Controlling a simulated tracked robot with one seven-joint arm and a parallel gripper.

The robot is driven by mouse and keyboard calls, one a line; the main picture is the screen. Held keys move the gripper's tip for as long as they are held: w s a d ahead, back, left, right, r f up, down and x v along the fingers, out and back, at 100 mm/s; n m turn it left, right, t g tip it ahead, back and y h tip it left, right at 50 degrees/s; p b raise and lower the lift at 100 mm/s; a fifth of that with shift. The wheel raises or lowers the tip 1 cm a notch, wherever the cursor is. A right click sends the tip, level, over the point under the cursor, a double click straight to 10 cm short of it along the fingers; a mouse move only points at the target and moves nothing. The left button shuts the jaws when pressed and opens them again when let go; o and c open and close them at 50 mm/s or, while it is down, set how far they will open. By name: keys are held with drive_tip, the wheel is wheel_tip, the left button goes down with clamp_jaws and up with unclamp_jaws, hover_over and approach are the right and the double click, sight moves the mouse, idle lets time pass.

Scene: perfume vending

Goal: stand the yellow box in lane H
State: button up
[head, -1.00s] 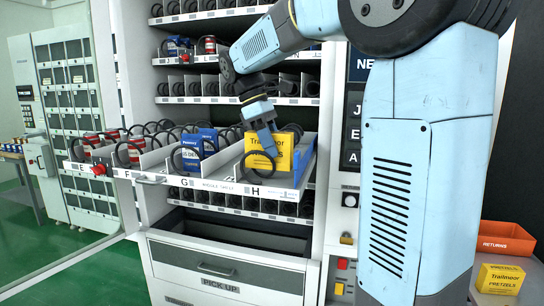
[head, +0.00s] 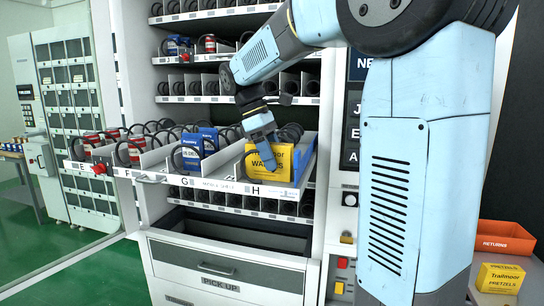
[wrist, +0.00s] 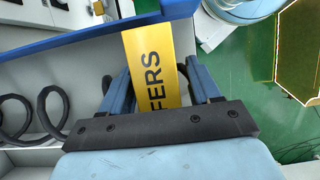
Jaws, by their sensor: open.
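In the wrist view the yellow box (wrist: 152,70) shows "FERS" and lies between the spread fingers of my gripper (wrist: 158,88). The jaws are open. The box's base is hidden behind the tray's front lip in the head view.
Blue boxes (head: 191,152) stand in lane G to the left, with red-and-white cans further left. Black coils fill the lanes behind. A second yellow box (head: 499,278) and an orange returns bin (head: 507,236) are at the right. The tray's blue right wall (head: 306,160) is close.

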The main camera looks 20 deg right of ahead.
drive_tip(key=shift+r, duration=0.1)
drive_tip(key=v, duration=1)
drive_tip(key=shift+a+r, duration=0.1)
drive_tip(key=shift+r, duration=0.15)
drive_tip(key=shift+v, duration=0.75)
drive_tip(key=shift+c, duration=0.4)
